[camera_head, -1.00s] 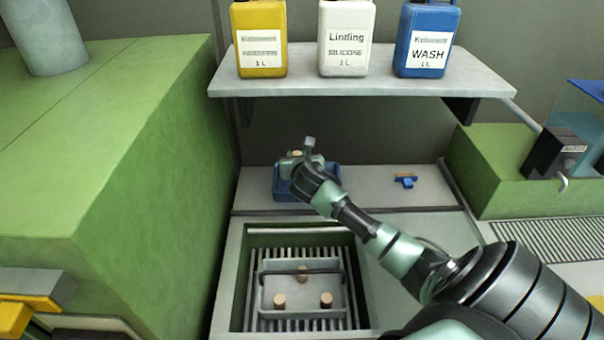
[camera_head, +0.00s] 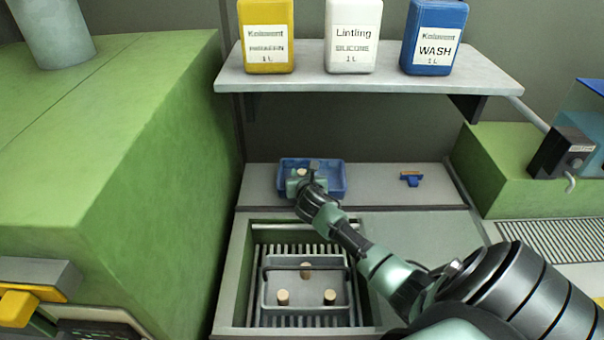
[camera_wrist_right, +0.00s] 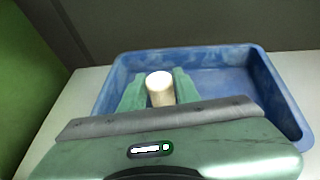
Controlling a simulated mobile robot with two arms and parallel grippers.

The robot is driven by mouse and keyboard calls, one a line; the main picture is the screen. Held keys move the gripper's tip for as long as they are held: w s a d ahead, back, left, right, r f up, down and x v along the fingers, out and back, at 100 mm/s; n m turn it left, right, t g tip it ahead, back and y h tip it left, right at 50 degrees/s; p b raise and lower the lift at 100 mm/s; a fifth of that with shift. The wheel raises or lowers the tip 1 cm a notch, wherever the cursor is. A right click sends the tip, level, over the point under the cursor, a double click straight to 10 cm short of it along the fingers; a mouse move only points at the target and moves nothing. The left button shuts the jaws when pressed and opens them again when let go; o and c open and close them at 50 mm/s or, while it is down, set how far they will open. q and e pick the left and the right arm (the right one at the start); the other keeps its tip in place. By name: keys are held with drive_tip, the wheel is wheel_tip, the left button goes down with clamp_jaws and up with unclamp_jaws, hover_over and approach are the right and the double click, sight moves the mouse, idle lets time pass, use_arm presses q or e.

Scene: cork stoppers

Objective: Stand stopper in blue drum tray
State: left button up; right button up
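A pale cork stopper (camera_head: 302,173) sits upright between the green fingers of my right gripper (camera_head: 301,177). In the right wrist view the stopper (camera_wrist_right: 160,90) is between both fingertips (camera_wrist_right: 160,94), which look closed on its sides. The blue drum tray (camera_head: 338,178) is on the back ledge, and it also shows in the right wrist view (camera_wrist_right: 225,82). The gripper and stopper are within the tray's outline, at its left part. The stopper's base is hidden, so I cannot tell whether it touches the tray floor. My left gripper is not in view.
Several corks (camera_head: 330,297) stand in a grey tray (camera_head: 345,275) on a slatted rack in front. A small blue and tan item (camera_head: 411,179) lies right of the drum tray. A shelf (camera_head: 365,83) with yellow, white and blue bottles hangs above. A green block (camera_head: 120,130) stands left.

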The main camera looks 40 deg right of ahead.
drive_tip(key=shift+o, duration=0.9)
drive_tip(key=shift+r, duration=0.25)
drive_tip(key=v, duration=1.2)
drive_tip(key=shift+f, duration=0.15)
